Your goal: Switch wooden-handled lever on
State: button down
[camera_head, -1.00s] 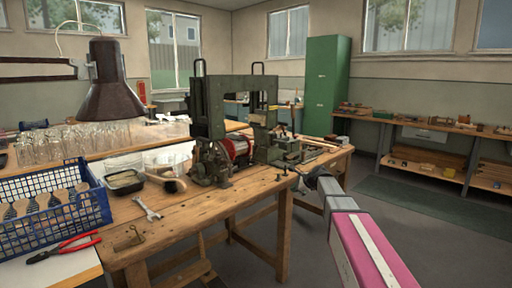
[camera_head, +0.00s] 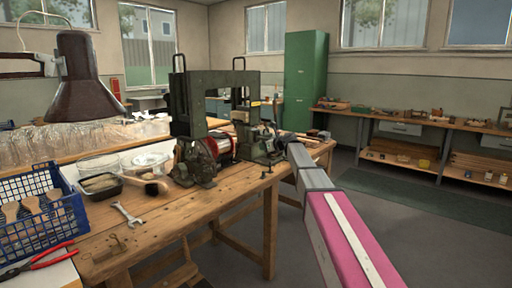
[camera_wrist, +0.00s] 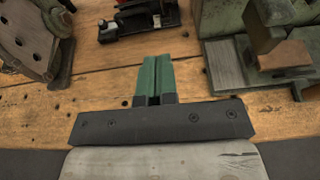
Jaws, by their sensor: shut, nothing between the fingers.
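My gripper shows in the wrist view (camera_wrist: 157,64) with its two green fingers together and empty, above the wooden bench top. In the head view my arm reaches to the right side of the green machine (camera_head: 208,118), and the fingers are too small or hidden to make out there. A small yellowish bar (camera_head: 255,103) sticks out from the machine's upright; I cannot tell whether it is the wooden-handled lever. In the wrist view, a grey-green machine part with a brown block (camera_wrist: 285,57) stands to the right of the fingers, apart from them.
The bench (camera_head: 180,210) holds a wrench (camera_head: 127,214), a brush (camera_head: 152,186) and a blue crate (camera_head: 45,232). Open floor lies right of the bench.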

send_near(241, 145)
notch_tip(241, 145, down, 4)
jog(key=w+a, duration=0.2)
jog(key=shift+w+a+r, duration=0.75)
jog(key=shift+a, duration=0.2)
jog(key=shift+w+a+r, duration=0.2)
jog(key=shift+a+r, duration=0.05)
jog(key=shift+a, duration=0.1)
